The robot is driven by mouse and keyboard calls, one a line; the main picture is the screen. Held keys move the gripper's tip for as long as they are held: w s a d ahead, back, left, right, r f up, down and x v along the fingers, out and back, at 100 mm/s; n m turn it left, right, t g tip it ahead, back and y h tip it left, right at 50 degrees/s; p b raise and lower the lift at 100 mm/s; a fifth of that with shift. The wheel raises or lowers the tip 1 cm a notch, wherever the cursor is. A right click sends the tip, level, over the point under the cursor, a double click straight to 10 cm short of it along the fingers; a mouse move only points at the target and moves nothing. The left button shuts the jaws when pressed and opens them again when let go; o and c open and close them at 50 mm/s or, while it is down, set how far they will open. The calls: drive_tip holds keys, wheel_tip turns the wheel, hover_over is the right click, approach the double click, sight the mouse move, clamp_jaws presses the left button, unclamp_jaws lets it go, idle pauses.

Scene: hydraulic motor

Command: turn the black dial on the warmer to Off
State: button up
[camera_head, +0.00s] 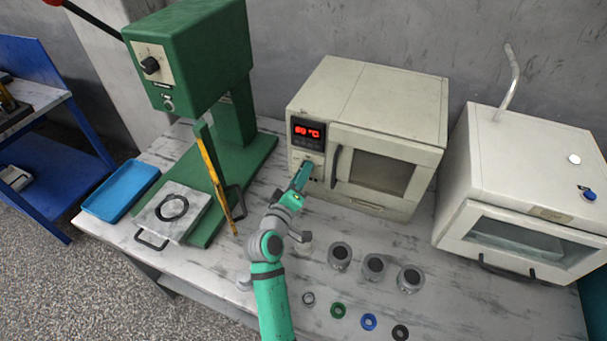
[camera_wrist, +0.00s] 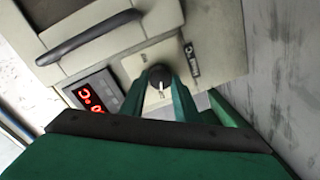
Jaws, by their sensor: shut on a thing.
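The warmer (camera_head: 385,110) is a cream box with a dark window, a door handle and a lit red display (camera_head: 308,132) on its left front. In the wrist view, its black dial (camera_wrist: 159,77) sits on a pale plate, with a light pointer mark on its face. My gripper (camera_head: 303,172) is at the plate below the display in the head view, and hides the dial there. In the wrist view, my green fingers (camera_wrist: 165,100) reach up to the dial and are shut on it.
A green press (camera_head: 190,60) with its own black knob stands left of the warmer. A second cream oven (camera_head: 530,165) stands at the right. Several metal cylinders (camera_head: 374,266) and coloured rings (camera_head: 369,322) lie in front. A blue tray (camera_head: 120,190) is at the table's left.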

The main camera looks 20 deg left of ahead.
idle(0.3)
drive_tip(key=o, duration=1)
drive_tip(key=shift+o, duration=0.2)
drive_tip(key=s, duration=1)
drive_tip(key=shift+s+r, duration=0.25)
drive_tip(key=shift+s, duration=0.1)
drive_tip(key=shift+w+a, duration=0.1)
